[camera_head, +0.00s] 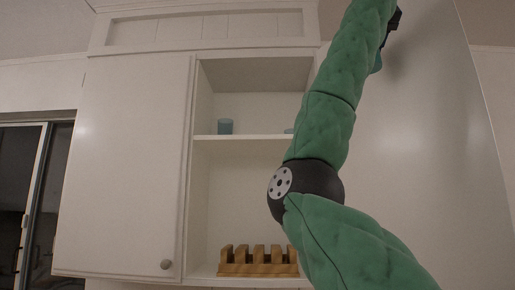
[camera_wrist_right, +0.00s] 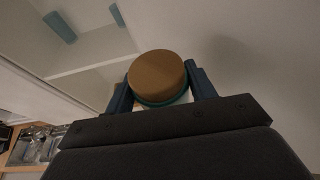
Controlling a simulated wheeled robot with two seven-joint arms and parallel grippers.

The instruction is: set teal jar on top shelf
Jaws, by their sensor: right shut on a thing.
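The teal jar with a brown round lid (camera_wrist_right: 157,76) sits between the fingers of my right gripper (camera_wrist_right: 160,84), which is shut on it. In the head view only a sliver of teal (camera_head: 377,62) shows beside my raised right arm, and the dark gripper (camera_head: 394,20) is partly hidden at the top right. It is held high, to the right of the open cabinet. The upper shelf (camera_head: 248,137) of that cabinet lies lower and to the left. My left gripper is not in view.
A blue-grey cup (camera_head: 225,126) stands on the upper shelf's left, and a small bluish item (camera_head: 289,131) shows near my arm. A wooden rack (camera_head: 258,262) stands below. The shelf's middle is clear. A closed door (camera_head: 125,170) is left; a pale panel (camera_head: 430,150) is right.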

